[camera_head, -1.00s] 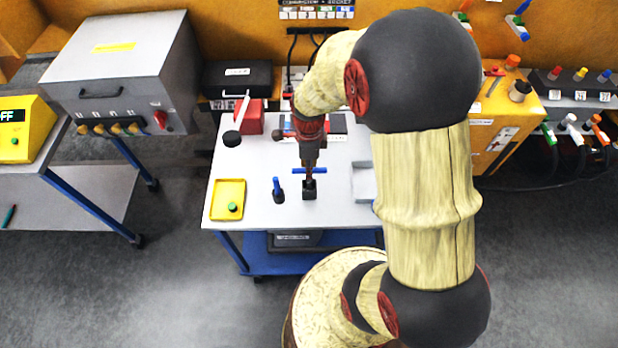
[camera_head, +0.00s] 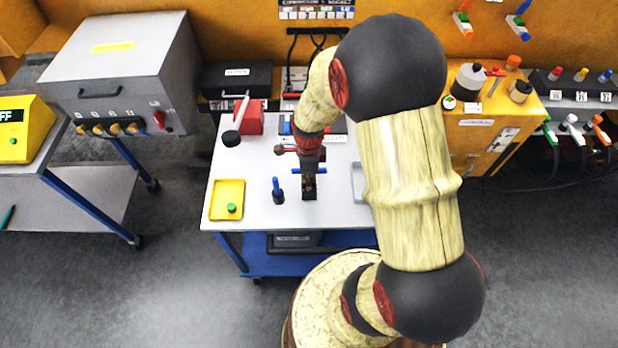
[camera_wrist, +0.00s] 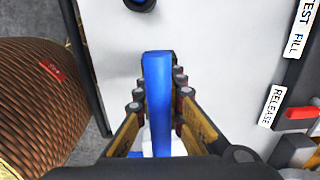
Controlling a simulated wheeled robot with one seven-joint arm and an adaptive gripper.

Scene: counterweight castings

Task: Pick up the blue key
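The blue key (camera_head: 322,171) shows in the head view as a blue crossbar above a small black block (camera_head: 309,191) on the white tabletop. My gripper (camera_head: 309,174) points down over the middle of the bar and hides that part. In the wrist view the key (camera_wrist: 157,95) is a long blue bar between the two fingers of my gripper (camera_wrist: 159,92). One finger is on each side, with narrow gaps to the bar. The gripper looks open around it. The bar's underside is hidden.
A second blue-handled piece on a dark base (camera_head: 278,190) stands close to the left. A yellow tray (camera_head: 222,214) lies further left and a grey tray (camera_head: 359,182) to the right. A red block (camera_head: 250,118) stands at the back. The front table edge is clear.

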